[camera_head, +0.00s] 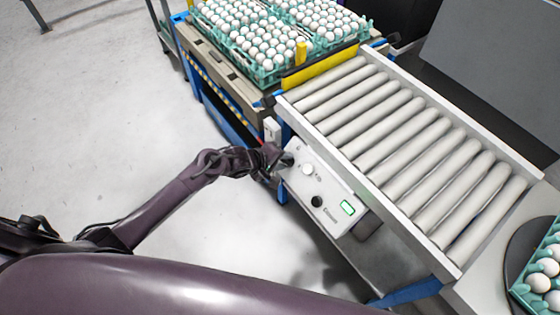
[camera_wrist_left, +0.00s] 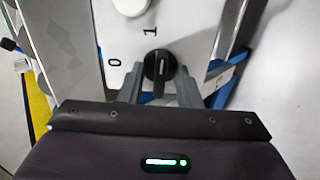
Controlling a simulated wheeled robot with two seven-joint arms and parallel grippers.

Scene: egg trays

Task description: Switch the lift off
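The lift's control panel (camera_head: 326,190) is a white box on the side of the roller conveyor. A black rotary switch (camera_wrist_left: 158,67) with marks 0 and 1 shows in the left wrist view; its grip points roughly towards 1. In the head view the switch is at the panel's upper left end, mostly hidden by my left gripper (camera_head: 281,158). In the left wrist view my left gripper (camera_wrist_left: 159,82) is open, with one finger on each side of the switch; I cannot tell whether they touch it. My right gripper is out of view.
The panel also has a white button (camera_head: 308,169), a black knob (camera_head: 317,201) and a green-lit display (camera_head: 347,207). The roller conveyor (camera_head: 400,130) lies right of it. Trays of eggs (camera_head: 262,72) stand on the blue-framed lift behind. The floor (camera_head: 90,120) at left is clear.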

